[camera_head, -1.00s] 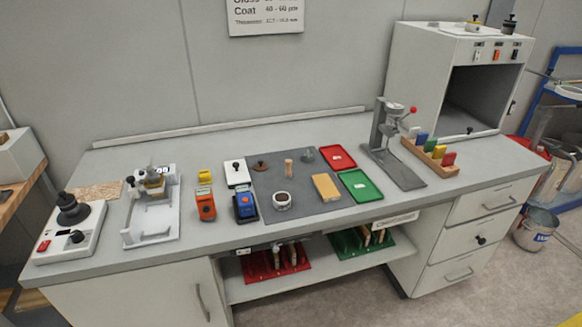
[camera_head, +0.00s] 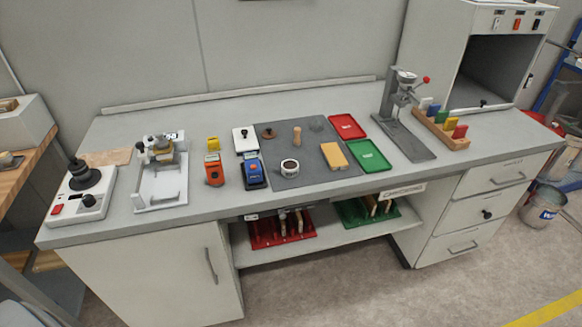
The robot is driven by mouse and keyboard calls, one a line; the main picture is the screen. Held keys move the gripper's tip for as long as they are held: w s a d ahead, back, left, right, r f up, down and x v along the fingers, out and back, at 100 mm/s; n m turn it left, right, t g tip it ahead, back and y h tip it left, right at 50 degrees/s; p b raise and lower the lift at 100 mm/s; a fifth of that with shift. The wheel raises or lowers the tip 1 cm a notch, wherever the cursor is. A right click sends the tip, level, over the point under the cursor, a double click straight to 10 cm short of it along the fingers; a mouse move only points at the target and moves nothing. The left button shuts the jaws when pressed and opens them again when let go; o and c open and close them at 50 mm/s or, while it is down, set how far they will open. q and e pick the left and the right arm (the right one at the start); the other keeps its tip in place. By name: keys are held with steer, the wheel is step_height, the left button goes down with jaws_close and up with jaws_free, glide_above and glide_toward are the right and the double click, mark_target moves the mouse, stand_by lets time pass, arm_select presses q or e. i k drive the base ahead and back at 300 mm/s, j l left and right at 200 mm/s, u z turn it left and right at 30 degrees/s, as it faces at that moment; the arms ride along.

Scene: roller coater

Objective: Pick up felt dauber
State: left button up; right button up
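I cannot tell for certain which item is the felt dauber. On the dark grey mat (camera_head: 310,176) there is an upright tan wooden peg (camera_head: 297,135) and a flat brown disc with a small knob (camera_head: 268,133), both small in view. Near them on the mat are a white cup with dark contents (camera_head: 290,167), a yellow block (camera_head: 334,155) and a faint clear piece (camera_head: 317,123). Neither of my grippers is in view.
Left of the mat stand orange and blue devices (camera_head: 254,175) and a white fixture (camera_head: 161,185). Right are red (camera_head: 347,126) and green (camera_head: 369,155) trays, a lever press (camera_head: 393,110) and a wooden block rack (camera_head: 440,128). The bench front strip is mostly clear.

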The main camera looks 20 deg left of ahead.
mark_target(297, 130)
steer(key=i+l+u, duration=0.1)
steer(key=i, duration=0.35)
steer(key=i+l+u, duration=0.1)
steer(key=i+l, duration=0.2)
steer(key=i, duration=0.15)
